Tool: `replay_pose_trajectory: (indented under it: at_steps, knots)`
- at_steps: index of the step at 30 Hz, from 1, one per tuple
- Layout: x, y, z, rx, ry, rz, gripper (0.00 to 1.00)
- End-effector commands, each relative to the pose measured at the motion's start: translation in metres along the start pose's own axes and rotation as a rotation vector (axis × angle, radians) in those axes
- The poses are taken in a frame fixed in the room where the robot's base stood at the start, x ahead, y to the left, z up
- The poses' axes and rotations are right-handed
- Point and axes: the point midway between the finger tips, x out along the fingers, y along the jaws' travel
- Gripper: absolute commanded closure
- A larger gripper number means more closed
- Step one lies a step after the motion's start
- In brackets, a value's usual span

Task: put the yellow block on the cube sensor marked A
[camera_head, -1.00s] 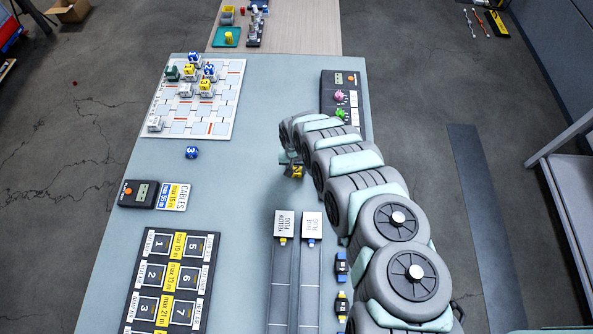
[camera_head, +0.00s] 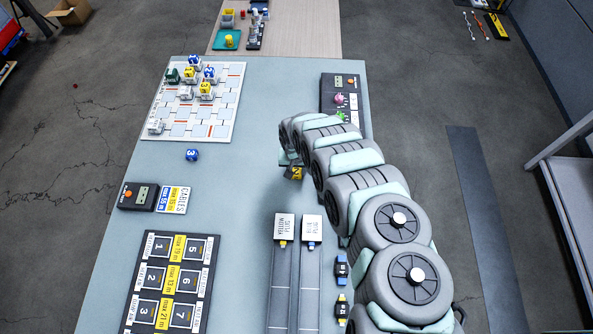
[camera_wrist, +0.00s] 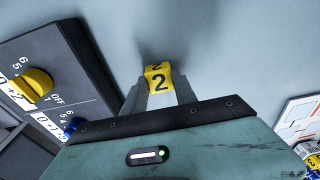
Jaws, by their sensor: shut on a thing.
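The yellow block (camera_wrist: 158,77), marked with a black 2, is clamped between the fingers of my gripper (camera_wrist: 157,88) in the wrist view. In the head view the gripper (camera_head: 291,169) and the block (camera_head: 297,174) are over the right half of the table, partly hidden by my arm. The exact height of the block is hard to judge. Several pale cube sensors stand on the white grid board (camera_head: 222,113) at the upper left, some with yellow, blue or green blocks on top. One cube sensor (camera_head: 156,127) has nothing on it. The letters are too small to read.
A blue block (camera_head: 191,155) lies below the board. A dark box with dials (camera_head: 329,84) stands at the upper right and close by in the wrist view (camera_wrist: 75,70). A meter (camera_head: 138,196) and a numbered panel (camera_head: 157,290) are at left. The middle of the table is clear.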

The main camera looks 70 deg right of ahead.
Motion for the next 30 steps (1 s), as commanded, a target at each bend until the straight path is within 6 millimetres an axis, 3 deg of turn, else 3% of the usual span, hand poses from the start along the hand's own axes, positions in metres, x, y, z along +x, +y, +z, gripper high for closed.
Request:
replay_pose_trajectory:
  at_steps: [5, 30]
  knots:
    - [-0.02, 0.001, -0.003, -0.001, 0.001, 0.002, 1.0]
    - [-0.169, 0.002, -0.021, 0.002, 0.003, 0.001, 1.0]
